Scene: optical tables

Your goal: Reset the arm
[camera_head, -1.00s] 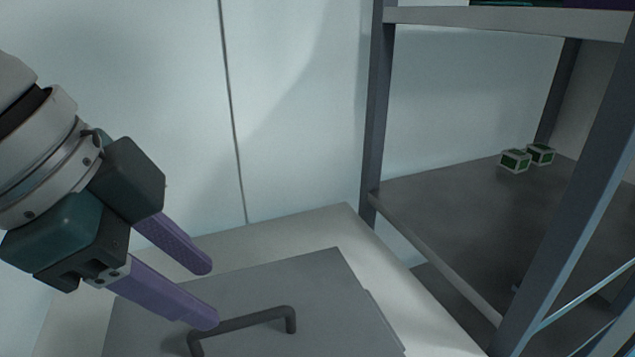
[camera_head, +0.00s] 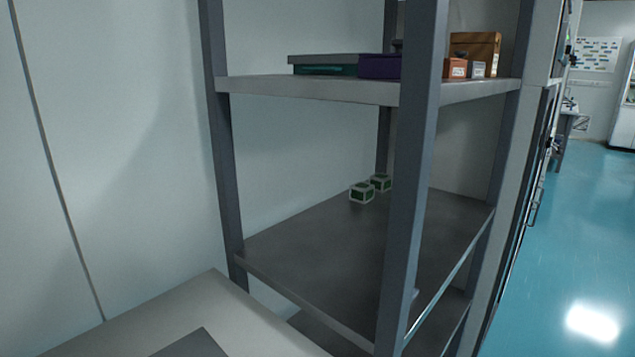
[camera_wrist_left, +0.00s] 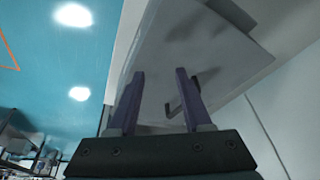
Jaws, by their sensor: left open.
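My left gripper (camera_wrist_left: 160,98) shows in the left wrist view with its two purple fingers apart and nothing between them. Beyond the fingers is a grey panel (camera_wrist_left: 215,60) with a dark bar handle (camera_wrist_left: 176,110), which shows near the right finger. I cannot tell whether the finger touches the handle. In the head view neither gripper shows. Only a corner of the grey panel (camera_head: 195,345) on the white tabletop (camera_head: 215,305) is visible there, at the bottom left.
A grey metal rack (camera_head: 405,200) stands right of the tabletop. Two small green-and-white boxes (camera_head: 362,192) sit on its middle shelf. Its upper shelf (camera_head: 320,88) holds flat cases and several small boxes. Open blue floor (camera_head: 570,230) lies at the right, and a pale wall (camera_head: 120,150) at the left.

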